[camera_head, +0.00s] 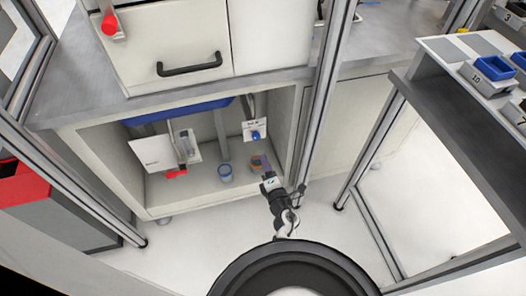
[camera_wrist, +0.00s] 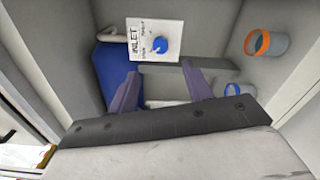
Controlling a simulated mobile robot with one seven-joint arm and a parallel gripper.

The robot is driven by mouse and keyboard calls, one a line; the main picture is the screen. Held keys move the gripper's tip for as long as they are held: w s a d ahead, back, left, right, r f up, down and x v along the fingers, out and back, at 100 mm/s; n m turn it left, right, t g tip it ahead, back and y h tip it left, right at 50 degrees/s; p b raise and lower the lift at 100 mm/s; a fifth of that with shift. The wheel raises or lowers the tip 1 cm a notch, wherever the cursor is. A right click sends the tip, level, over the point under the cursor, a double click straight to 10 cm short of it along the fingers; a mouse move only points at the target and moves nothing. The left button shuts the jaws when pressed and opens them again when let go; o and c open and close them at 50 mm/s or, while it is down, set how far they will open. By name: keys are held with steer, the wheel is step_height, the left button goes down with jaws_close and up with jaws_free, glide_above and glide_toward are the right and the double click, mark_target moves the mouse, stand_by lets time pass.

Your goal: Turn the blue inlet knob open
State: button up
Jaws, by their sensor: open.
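The blue inlet knob (camera_wrist: 160,45) sits on a white plate (camera_wrist: 150,28) marked INLET in the wrist view. In the head view the knob (camera_head: 255,135) shows small on its plate (camera_head: 249,126), inside the open cabinet at the right. My gripper (camera_wrist: 162,90) is open, with its two fingers apart and nothing between them. In the wrist view the knob lies beyond the fingertips, roughly in line with the gap between them. In the head view my gripper (camera_head: 266,170) is at the cabinet opening, below the knob and apart from it.
A blue-rimmed cup (camera_head: 225,173) and an orange-rimmed cup (camera_wrist: 257,42) stand on the cabinet floor. A white panel (camera_head: 153,152) and a red handle (camera_head: 176,173) are at the left inside. A metal post (camera_head: 318,110) rises just right of the opening.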

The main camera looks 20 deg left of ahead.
steer(key=shift+v, duration=1.2)
steer(key=shift+d+f, duration=0.1)
